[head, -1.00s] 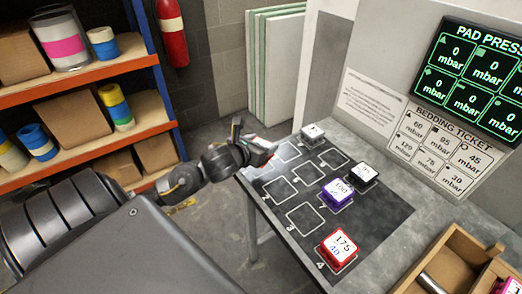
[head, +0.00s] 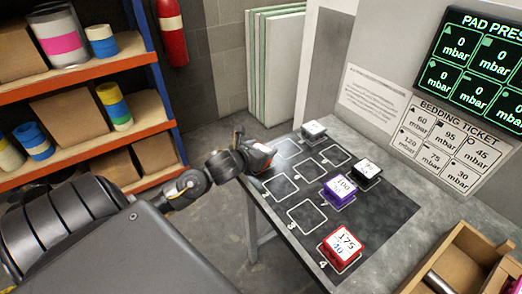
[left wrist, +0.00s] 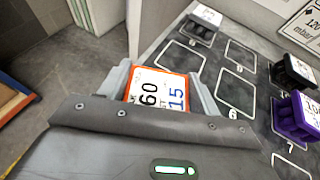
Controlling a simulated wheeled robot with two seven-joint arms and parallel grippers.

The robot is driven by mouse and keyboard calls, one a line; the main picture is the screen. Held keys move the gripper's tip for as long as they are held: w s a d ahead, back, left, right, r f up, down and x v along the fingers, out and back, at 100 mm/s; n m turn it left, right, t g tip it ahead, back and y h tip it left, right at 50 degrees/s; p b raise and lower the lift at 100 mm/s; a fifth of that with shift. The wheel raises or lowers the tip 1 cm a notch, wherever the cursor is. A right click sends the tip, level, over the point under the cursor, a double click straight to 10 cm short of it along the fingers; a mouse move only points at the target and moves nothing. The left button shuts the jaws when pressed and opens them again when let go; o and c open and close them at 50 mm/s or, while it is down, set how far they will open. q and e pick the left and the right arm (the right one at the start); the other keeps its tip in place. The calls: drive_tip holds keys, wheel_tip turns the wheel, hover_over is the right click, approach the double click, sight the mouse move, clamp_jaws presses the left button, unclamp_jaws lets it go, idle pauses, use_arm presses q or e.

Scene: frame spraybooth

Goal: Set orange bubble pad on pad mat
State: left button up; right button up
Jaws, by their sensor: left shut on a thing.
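My left gripper (head: 254,160) is at the far left edge of the pad mat (head: 380,210). In the left wrist view its jaws (left wrist: 161,90) are shut on the orange bubble pad (left wrist: 158,92), which has a white label reading 60 and 15. The pad also shows in the head view (head: 263,149), partly hidden by the gripper. It is over or close to the mat's left edge squares; I cannot tell whether it touches the mat. A red pad (head: 341,247), a purple pad (head: 339,190), a black pad (head: 366,170) and a grey-white pad (head: 313,129) stand on the mat. My right gripper is not seen.
An open wooden box (head: 462,262) stands at the table's right front. Orange-edged shelves (head: 90,75) with cans, tape and cartons are at left. The pressure display (head: 477,70) and bedding ticket (head: 443,148) are on the wall. Several outlined mat squares are empty.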

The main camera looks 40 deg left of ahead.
use_arm(q)
drive_tip(key=shift+f, duration=0.2)
drive_tip(key=o, duration=1)
drive_tip(key=shift+r, duration=0.1)
